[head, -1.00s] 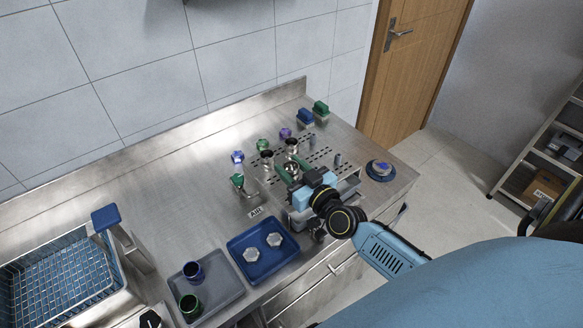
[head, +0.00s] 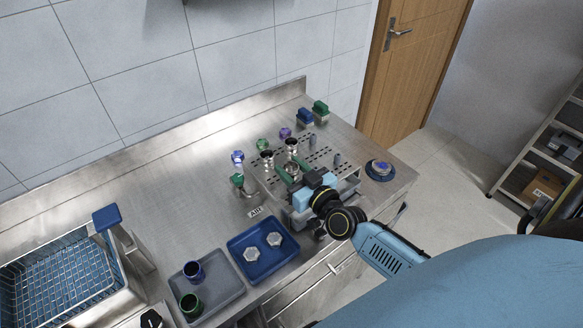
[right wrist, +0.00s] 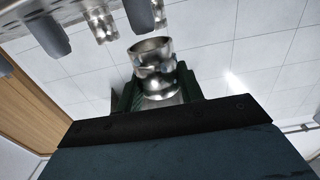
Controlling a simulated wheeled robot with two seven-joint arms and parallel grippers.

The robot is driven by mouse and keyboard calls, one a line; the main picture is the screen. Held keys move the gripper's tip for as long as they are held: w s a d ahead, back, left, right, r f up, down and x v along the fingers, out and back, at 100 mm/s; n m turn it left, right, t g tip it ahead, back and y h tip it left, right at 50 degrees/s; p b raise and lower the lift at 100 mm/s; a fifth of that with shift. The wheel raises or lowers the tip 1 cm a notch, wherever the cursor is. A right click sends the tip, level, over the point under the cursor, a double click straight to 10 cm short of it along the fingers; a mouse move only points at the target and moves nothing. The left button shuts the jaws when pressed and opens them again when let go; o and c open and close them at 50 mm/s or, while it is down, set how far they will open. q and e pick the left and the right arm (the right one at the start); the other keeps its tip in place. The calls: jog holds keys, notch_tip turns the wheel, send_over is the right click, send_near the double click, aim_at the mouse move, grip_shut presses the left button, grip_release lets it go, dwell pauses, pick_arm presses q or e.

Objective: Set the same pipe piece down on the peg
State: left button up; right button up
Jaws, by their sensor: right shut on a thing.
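My right gripper (head: 291,171) is over the perforated metal rack (head: 318,158), its green fingers shut on a shiny metal pipe piece. In the right wrist view the held pipe piece (right wrist: 153,62) sits between the green fingers, its round open end showing. Two other metal pipe pieces, one to the left (head: 267,157) and one behind (head: 291,146), stand on the rack. Bare grey pegs stand at the rack's back (head: 312,140) and right (head: 338,160). Whether a peg is under or inside the held piece is hidden. My left gripper is not in view.
Green and purple-blue valve-like parts (head: 238,157) stand left of and behind the rack. A blue tray (head: 240,245) holds two hex nuts; a grey tray (head: 225,293) holds two cups. A wire basket (head: 60,285) is at the far left. A blue round item (head: 380,169) sits right.

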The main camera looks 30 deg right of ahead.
dwell(0.4)
jog(key=shift+f+b, duration=1)
jog(key=shift+f, duration=0.15)
jog(key=shift+f, duration=0.15)
jog(key=shift+f, duration=0.2)
dwell(0.4)
jog(key=shift+f+b, duration=0.35)
jog(key=shift+b, duration=0.05)
dwell(0.5)
jog(key=shift+f, duration=0.1)
jog(key=o, duration=1.6)
